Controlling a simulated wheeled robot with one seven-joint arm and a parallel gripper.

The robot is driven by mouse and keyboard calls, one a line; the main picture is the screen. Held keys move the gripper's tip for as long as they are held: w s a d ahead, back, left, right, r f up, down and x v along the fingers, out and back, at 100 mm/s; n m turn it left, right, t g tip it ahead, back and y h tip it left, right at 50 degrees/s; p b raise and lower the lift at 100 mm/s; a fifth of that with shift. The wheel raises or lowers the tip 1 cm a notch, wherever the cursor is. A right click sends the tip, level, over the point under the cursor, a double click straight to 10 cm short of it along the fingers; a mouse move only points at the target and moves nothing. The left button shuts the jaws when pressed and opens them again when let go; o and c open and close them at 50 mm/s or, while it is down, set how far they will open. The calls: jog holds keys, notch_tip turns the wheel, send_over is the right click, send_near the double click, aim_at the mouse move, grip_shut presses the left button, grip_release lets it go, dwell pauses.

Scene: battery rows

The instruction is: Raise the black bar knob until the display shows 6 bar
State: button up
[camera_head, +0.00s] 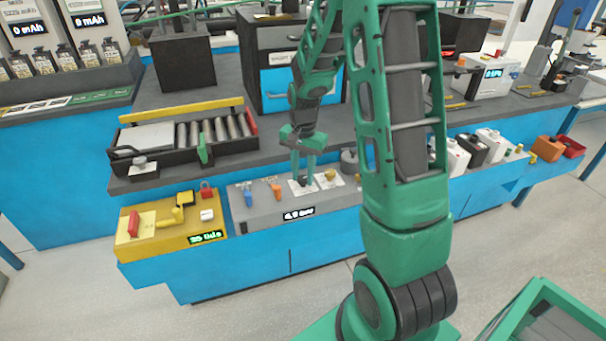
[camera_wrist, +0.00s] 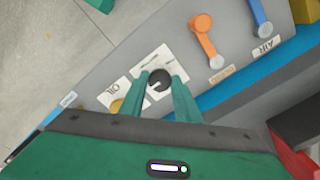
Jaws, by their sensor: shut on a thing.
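The black bar knob (camera_wrist: 158,84) sits on a white plate on the grey panel (camera_wrist: 120,62). In the wrist view my gripper (camera_wrist: 159,82) has its two green fingers on either side of the knob, shut on it. In the head view my gripper (camera_head: 304,180) points down at the grey panel (camera_head: 255,205), and its fingers hide most of the knob. The display (camera_head: 299,214) on the panel's front reads about 4.9 bar; the small digits are hard to read.
An orange lever (camera_wrist: 207,42) and a blue lever (camera_wrist: 261,18) stand beside the knob. A yellow knob (camera_head: 330,174) is close on the right in the head view. A yellow box (camera_head: 150,245) with a green display stands at the left.

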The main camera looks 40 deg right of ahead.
aim_at(303, 178)
jog(key=shift+d, duration=0.15)
jog(key=o, duration=1)
jog(key=shift+o, duration=0.2)
notch_tip(303, 178, up, 11)
jog(key=shift+f, duration=0.15)
jog(key=s+a+r+n, duration=0.1)
jog(key=s+r+n, duration=0.1)
jog(key=s, duration=1.2)
jog(key=s+a+r+n, duration=0.1)
jog(key=s+n, duration=0.3)
jog(key=s, duration=1)
jog(key=shift+s+a+r, duration=0.2)
jog(key=shift+s+r, duration=0.1)
jog(key=shift+r, duration=0.05)
